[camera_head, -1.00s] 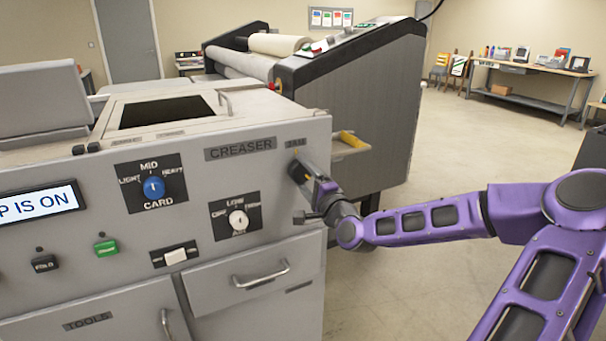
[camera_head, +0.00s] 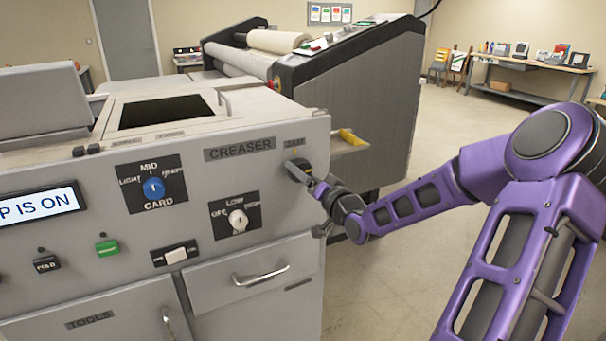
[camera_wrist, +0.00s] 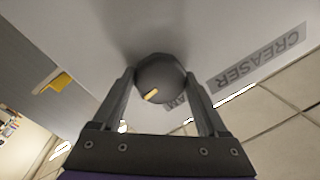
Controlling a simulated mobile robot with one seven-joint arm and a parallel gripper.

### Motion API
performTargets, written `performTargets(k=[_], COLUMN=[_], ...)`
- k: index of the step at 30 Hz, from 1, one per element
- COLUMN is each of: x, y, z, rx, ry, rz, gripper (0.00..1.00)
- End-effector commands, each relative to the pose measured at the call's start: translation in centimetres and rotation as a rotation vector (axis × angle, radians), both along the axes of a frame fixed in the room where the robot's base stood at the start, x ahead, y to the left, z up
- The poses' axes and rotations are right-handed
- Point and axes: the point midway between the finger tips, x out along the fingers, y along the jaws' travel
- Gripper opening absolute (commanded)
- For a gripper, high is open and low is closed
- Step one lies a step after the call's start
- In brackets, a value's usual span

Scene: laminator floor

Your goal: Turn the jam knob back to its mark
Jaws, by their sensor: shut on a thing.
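The jam knob is a round dark knob (camera_wrist: 160,80) with a short yellow pointer line on its face, in the wrist view. It sits on the grey front panel of the creaser (camera_head: 225,125), near the right edge under the small jam label (camera_head: 294,142). My gripper (camera_wrist: 160,88) is shut on the knob, one finger on each side of it. In the wrist view the pointer line lies low on the knob's face. In the head view my gripper (camera_head: 306,177) covers part of the knob. I cannot make out the mark.
A blue card knob (camera_head: 153,188), a white air knob (camera_head: 238,220), a green button (camera_head: 107,247) and a white switch (camera_head: 176,255) are on the same panel. A drawer handle (camera_head: 262,275) juts out below. A yellow piece (camera_wrist: 60,81) sticks out beside the panel.

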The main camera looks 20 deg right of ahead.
Motion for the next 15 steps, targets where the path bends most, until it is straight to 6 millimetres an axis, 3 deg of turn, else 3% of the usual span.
performTargets(k=[15], x=[0.15], y=[0.13], z=[0.32], rx=[-0.498], ry=[-0.027], rz=[0.002], gripper=[0.20])
